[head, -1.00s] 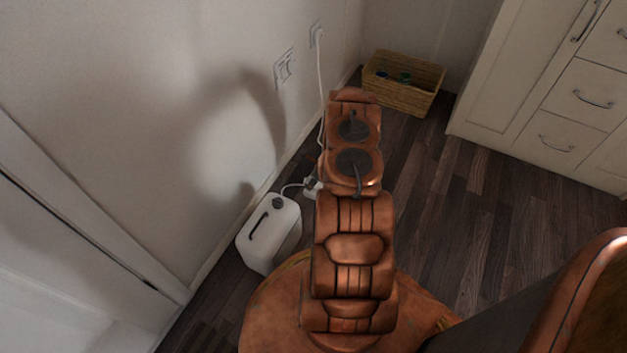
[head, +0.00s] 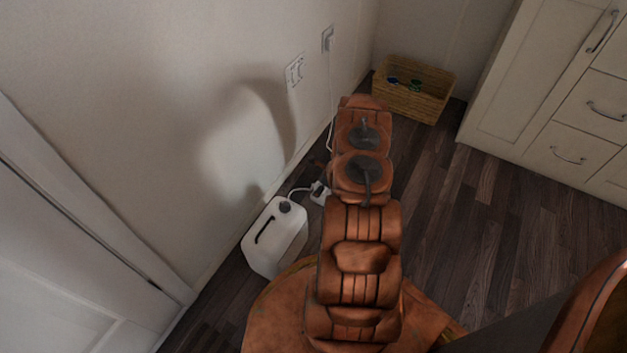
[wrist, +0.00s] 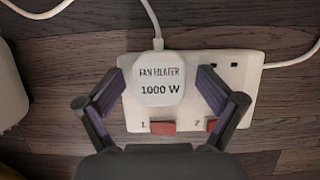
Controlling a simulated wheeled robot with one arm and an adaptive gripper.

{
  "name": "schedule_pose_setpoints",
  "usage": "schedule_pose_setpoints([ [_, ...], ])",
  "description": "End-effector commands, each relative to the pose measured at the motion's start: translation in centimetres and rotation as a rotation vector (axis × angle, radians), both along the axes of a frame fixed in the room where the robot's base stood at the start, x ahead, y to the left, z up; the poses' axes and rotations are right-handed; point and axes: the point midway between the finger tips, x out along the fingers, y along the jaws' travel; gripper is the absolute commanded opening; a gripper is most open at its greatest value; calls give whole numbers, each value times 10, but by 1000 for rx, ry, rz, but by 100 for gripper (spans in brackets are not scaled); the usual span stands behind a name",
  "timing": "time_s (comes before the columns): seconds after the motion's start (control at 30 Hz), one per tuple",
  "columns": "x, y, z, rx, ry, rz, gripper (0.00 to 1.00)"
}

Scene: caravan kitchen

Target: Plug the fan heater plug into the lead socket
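The white fan heater plug (wrist: 158,88), marked "FAN HEATER 1000 W", sits over the left outlet of the white two-way lead socket (wrist: 240,82) in the wrist view. Its cord leaves at the top. Whether its pins are fully in cannot be seen. The right outlet is bare. My gripper (wrist: 160,80) is open, with one finger on each side of the plug and a gap at both sides. In the head view the lead socket (head: 319,193) shows beside my arm on the floor; my arm hides the gripper's fingers.
A white jerrycan (head: 277,238) stands on the floor close to the lead, near the wall. A wicker basket (head: 413,100) stands in the far corner. Wall sockets (head: 295,70) are on the left wall. Cabinets (head: 540,110) stand at right; dark floor between is clear.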

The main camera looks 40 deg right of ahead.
Motion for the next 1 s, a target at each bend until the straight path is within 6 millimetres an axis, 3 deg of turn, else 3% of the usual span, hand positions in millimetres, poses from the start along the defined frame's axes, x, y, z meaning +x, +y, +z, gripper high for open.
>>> schedule_pose_setpoints([
  [0.2,1,-1,28,-3,-2,1,88],
  [0.43,1,0,21,0,-1,1,88],
  [1.0,2,0,90,-1,-2,1,88],
])
